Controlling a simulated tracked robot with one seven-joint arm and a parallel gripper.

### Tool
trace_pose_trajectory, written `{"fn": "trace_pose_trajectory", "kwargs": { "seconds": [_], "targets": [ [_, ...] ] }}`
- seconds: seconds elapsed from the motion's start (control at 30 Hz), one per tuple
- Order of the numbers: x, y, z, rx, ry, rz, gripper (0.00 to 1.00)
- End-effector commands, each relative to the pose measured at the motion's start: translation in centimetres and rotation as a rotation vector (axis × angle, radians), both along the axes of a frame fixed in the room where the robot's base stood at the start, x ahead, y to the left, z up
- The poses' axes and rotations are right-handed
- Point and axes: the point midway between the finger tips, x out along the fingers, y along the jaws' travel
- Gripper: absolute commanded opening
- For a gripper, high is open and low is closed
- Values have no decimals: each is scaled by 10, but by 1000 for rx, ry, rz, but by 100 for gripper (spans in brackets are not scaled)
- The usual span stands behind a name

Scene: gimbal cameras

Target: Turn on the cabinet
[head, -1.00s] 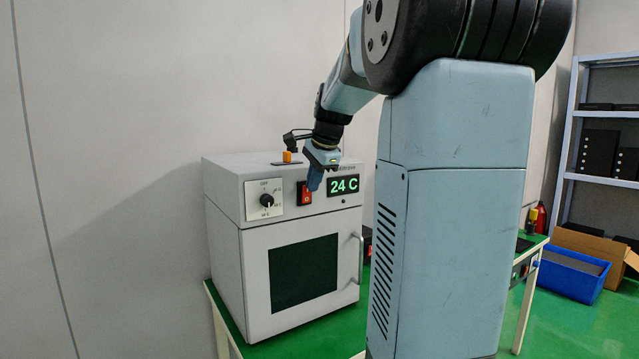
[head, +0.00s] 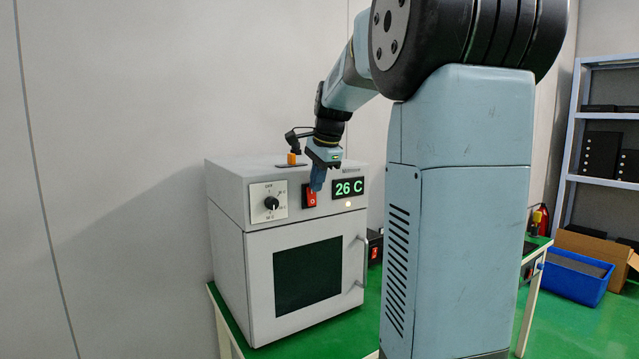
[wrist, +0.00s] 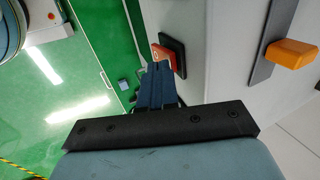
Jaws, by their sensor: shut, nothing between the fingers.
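The white cabinet (head: 229,240) stands on a green-topped table. Its front has a black knob (head: 271,203), a red rocker switch (head: 309,196) and a display (head: 347,188) that reads 26 C in green. A small light (head: 348,205) glows below the display. My gripper (head: 317,188) is shut and empty, with its fingertips at the upper right of the red switch. In the wrist view the blue fingers (wrist: 156,75) are together beside the red switch (wrist: 163,53) in its black frame. I cannot tell whether they touch it.
An orange block-like part (head: 291,158) sits on top of the cabinet, also seen in the wrist view (wrist: 290,53). A door handle (head: 365,262) sticks out at the front right. A blue bin (head: 575,275) and shelves stand at the far right.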

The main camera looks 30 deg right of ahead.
Motion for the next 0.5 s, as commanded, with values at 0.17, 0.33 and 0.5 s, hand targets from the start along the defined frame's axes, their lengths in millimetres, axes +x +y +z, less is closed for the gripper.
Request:
{"fn": "trace_pose_trajectory", "kwargs": {
  "seconds": [0.17,0.33,0.5],
  "targets": [
    [0,1,7,-1,-2,1,0],
    [0,1,13,0,-1,1,0],
    [0,1,14,0,0,2,0]
  ]
}}
